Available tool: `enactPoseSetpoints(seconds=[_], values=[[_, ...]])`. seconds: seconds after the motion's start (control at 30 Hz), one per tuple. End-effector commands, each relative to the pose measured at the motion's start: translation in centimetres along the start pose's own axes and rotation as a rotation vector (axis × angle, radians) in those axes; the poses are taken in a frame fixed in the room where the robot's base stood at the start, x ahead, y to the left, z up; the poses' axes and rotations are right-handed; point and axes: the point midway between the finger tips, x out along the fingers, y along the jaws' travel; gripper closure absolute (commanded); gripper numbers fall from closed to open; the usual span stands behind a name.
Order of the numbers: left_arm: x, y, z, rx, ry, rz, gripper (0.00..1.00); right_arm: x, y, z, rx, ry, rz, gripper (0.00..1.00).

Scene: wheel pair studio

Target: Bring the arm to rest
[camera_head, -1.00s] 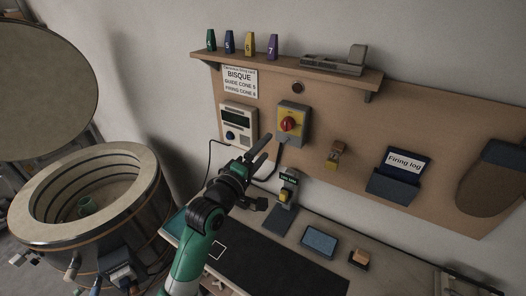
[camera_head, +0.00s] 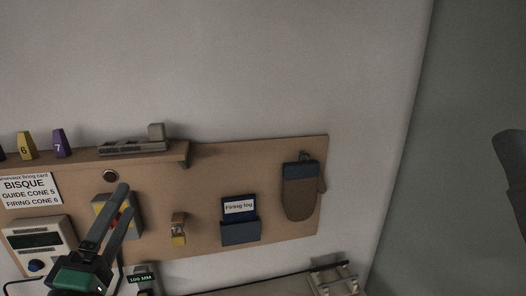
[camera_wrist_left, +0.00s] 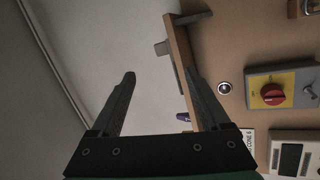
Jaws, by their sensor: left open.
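My left gripper (camera_head: 122,207) is at the lower left of the head view, its fingers pointing up and to the right in front of the wall board. In the left wrist view the gripper (camera_wrist_left: 160,75) is open, with nothing between its fingers. My right gripper is not recognisable in either view.
The board (camera_head: 275,228) carries a yellow switch box (camera_wrist_left: 260,97) with a red knob, partly hidden behind the fingers in the head view. A controller (camera_head: 38,243), a firing log pocket (camera_head: 240,233) and a mitt (camera_head: 299,198) hang there. A shelf (camera_head: 180,155) juts out above.

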Motion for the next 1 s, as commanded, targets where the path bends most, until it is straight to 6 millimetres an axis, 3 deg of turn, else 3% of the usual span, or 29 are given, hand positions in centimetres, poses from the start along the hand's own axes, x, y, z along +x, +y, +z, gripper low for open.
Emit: enactPoseSetpoints(seconds=[0.03, 0.1, 0.2, 0.27, 0.4, 0.5, 1.0], values=[[-0.4, 4.7, 0.9, 0.067, -0.005, 0.094, 0.2, 0.0, 0.0, 0.0, 0.0, 0.0, 0.0, 0.5], [-1.9, 10.8, 1.6, 0.219, 0.017, 0.217, 0.2, 0.0, 0.0, 0.0, 0.0, 0.0, 0.0, 0.5], [-5.4, 18.5, 1.3, 0.516, 0.118, 0.373, 0.2, 0.0, 0.0, 0.0, 0.0, 0.0, 0.0, 0.5], [-7.2, 20.9, 0.5, 0.715, 0.203, 0.409, 0.2, 0.0, 0.0, 0.0, 0.0, 0.0, 0.0, 0.5], [-8.6, 21.6, -0.3, 1.051, 0.302, 0.381, 0.2, 0.0, 0.0, 0.0, 0.0, 0.0, 0.0, 0.5], [-8.4, 21.4, -0.2, 1.159, 0.318, 0.361, 0.2, 0.0, 0.0, 0.0, 0.0, 0.0, 0.0, 0.5], [-8.3, 21.3, -0.2, 1.183, 0.322, 0.357, 0.2, 0.0, 0.0, 0.0, 0.0, 0.0, 0.0, 0.5]])
